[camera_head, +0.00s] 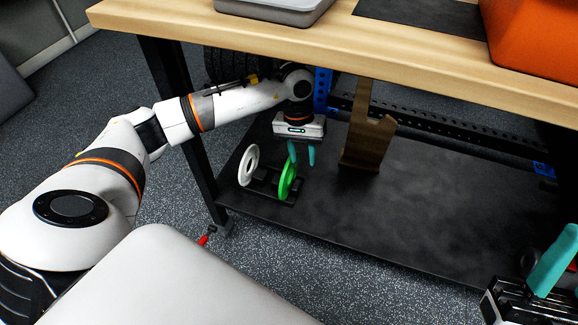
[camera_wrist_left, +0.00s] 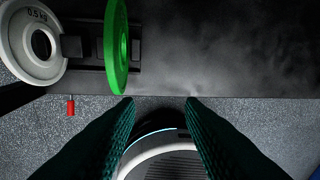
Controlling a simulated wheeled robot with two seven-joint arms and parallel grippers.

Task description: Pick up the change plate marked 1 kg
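A green change plate (camera_head: 288,178) stands upright in a black rack (camera_head: 265,182) on the low black shelf. In the left wrist view the green plate (camera_wrist_left: 117,48) is nearly edge-on, so its marking cannot be read. A white plate (camera_head: 248,165) stands to its left; in the left wrist view this plate (camera_wrist_left: 32,42) reads 0.5 KG. My left gripper (camera_head: 302,154) is under the tabletop, just right of and above the green plate. Its teal fingers (camera_wrist_left: 158,104) are apart and empty. My right gripper (camera_head: 550,270) is at the lower right corner, partly cut off; its opening cannot be judged.
The wooden tabletop (camera_head: 330,45) overhangs the shelf (camera_head: 400,215). A brown wooden stand (camera_head: 366,145) is right of my left gripper. A dark table leg (camera_head: 185,130) is at left. A red-tipped object (camera_head: 205,238) is near the shelf's front. The shelf's middle is clear.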

